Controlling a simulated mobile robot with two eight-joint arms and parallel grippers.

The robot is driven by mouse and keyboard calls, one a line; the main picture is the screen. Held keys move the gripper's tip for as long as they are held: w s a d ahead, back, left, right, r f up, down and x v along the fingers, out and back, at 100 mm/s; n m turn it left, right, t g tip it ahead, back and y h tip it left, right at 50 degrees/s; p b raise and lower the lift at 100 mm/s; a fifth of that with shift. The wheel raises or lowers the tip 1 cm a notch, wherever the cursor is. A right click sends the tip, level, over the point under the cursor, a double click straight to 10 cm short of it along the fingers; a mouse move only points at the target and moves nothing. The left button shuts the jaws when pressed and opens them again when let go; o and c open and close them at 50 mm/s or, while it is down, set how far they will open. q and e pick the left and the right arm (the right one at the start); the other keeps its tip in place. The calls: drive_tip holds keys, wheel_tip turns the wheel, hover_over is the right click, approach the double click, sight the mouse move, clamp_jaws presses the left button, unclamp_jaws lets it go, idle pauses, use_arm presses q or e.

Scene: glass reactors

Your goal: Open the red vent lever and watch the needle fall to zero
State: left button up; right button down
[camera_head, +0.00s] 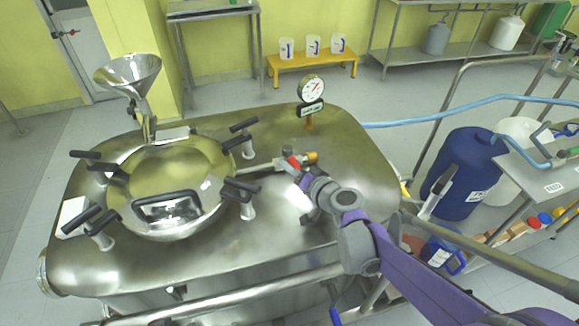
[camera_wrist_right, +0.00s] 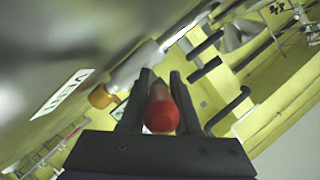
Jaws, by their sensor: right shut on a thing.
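The red vent lever (camera_head: 294,162) is on a short valve on top of the steel reactor (camera_head: 350,150). My right gripper (camera_head: 303,174) is at the lever. In the right wrist view the red lever end (camera_wrist_right: 161,114) sits between the two dark fingers of the right gripper (camera_wrist_right: 161,95), which is shut on it. A round white pressure gauge (camera_head: 311,89) stands behind the valve; its needle is red but too small to read surely. My left gripper is not in view.
A round steel manway lid (camera_head: 170,180) with black-handled clamps lies left of the valve. A steel funnel (camera_head: 128,74) stands behind it. A blue hose (camera_head: 430,121) runs right. A blue drum (camera_head: 462,173) stands beside the reactor. A rail (camera_head: 240,297) runs along the front.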

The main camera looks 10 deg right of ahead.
drive_tip(key=shift+d+n+g+y+p, duration=0.55)
drive_tip(key=shift+n+y, duration=0.35)
drive_tip(key=shift+y, duration=0.2)
drive_tip(key=shift+w+d+n+g+y, duration=0.1)
drive_tip(key=shift+d+n+g+y, duration=0.4)
drive_tip(key=shift+n+y, duration=0.35)
drive_tip(key=shift+w+d+n+g+y+p, duration=0.2)
drive_tip(key=shift+d+n+g+y, duration=0.1)
drive_tip(key=shift+n+g+y, duration=0.45)
drive_tip(key=shift+w+d+n+g+y+p, duration=0.1)
drive_tip(key=shift+d+n+g+y+p, duration=0.2)
drive_tip(key=shift+n+g+y, duration=0.45)
drive_tip(key=shift+w+d+n+g+y+p, duration=0.15)
drive_tip(key=shift+d+n+g+y, duration=0.3)
drive_tip(key=shift+n+g, duration=0.45)
drive_tip(key=shift+a, duration=0.1)
drive_tip(key=c, duration=0.6)
unclamp_jaws()
